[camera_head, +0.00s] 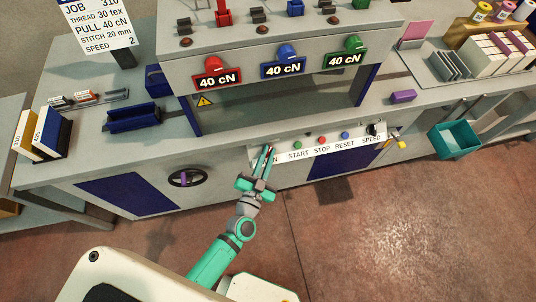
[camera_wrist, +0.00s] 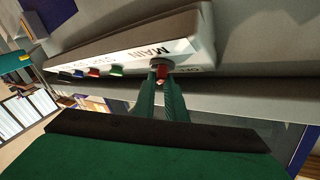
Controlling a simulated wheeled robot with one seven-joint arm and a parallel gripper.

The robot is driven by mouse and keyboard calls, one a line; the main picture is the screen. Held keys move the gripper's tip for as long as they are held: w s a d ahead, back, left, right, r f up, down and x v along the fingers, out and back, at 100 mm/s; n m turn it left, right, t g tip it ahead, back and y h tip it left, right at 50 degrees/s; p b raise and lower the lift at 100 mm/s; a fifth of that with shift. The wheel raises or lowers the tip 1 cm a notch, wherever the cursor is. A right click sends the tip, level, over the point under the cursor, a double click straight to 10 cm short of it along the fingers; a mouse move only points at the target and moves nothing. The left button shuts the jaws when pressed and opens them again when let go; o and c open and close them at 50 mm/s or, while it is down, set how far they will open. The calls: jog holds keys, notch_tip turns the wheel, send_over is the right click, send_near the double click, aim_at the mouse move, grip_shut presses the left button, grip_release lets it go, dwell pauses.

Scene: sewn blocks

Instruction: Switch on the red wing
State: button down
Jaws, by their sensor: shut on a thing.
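A red switch (camera_wrist: 161,72) stands out from the white control panel (camera_wrist: 190,50) by the lettering MAIN in the wrist view. My gripper (camera_wrist: 161,88) is shut on it, with a green finger on either side and the tips at the switch. The fingers cover part of it, and I cannot read its switch position. In the head view my gripper (camera_head: 267,152) reaches the left end of the panel (camera_head: 322,149) and hides the switch and part of the MAIN label.
To the right on the panel are a green button (camera_head: 297,145), a red button (camera_head: 322,139), a blue button (camera_head: 346,135) and a speed knob (camera_head: 372,129). A handwheel (camera_head: 186,178) is at left below. A teal bin (camera_head: 456,140) hangs at right. The floor in front is clear.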

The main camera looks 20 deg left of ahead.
jog(key=shift+m+h, duration=0.3)
jog(key=shift+m, duration=0.1)
jog(key=c, duration=1.8)
grip_release()
jog(key=s, duration=1)
jog(key=shift+s, duration=0.4)
